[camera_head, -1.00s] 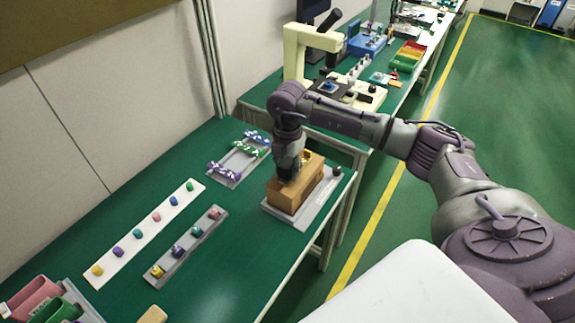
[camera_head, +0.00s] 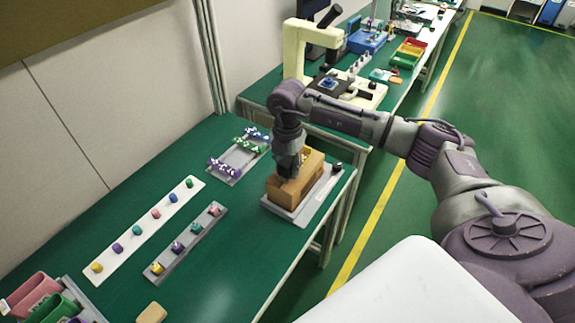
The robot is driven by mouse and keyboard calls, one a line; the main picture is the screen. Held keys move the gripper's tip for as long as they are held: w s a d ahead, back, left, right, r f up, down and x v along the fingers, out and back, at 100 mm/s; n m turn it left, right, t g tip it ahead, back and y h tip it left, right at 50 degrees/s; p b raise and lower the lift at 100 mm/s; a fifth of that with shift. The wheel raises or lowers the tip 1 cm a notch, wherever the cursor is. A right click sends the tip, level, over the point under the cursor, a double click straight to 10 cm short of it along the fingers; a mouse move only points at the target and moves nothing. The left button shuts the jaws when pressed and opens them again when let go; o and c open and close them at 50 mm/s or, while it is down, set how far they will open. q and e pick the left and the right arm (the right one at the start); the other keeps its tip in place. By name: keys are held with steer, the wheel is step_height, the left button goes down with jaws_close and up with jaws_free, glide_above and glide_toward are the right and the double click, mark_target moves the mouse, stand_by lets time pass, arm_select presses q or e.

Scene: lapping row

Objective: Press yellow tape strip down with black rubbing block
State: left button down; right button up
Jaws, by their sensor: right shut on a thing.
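A tan wooden-looking block (camera_head: 294,190) sits on a grey base plate (camera_head: 325,191) near the right edge of the green bench. My right gripper (camera_head: 287,172) points down at the top of this block, shut on a dark piece, which I take for the black rubbing block. The dark piece and the fingers blend together, so I cannot tell whether it touches the top. A small yellow patch (camera_head: 305,153) shows behind the gripper; it may be the yellow tape strip, mostly hidden. My left gripper is out of view.
A grey tray (camera_head: 235,160) with purple, green and blue pieces lies left of the block. White (camera_head: 148,226) and grey strips (camera_head: 187,245) carry coloured knobs. Pink and green bins (camera_head: 35,296) stand front left. A cream machine (camera_head: 298,50) stands behind.

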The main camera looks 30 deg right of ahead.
steer(key=shift+s+f, duration=0.1)
steer(key=shift+f, duration=0.4)
stand_by(1.1)
steer(key=shift+r, duration=0.1)
steer(key=shift+r+p, duration=0.55)
steer(key=shift+r, duration=0.35)
steer(key=shift+r+p, duration=1.75)
steer(key=shift+r, duration=0.8)
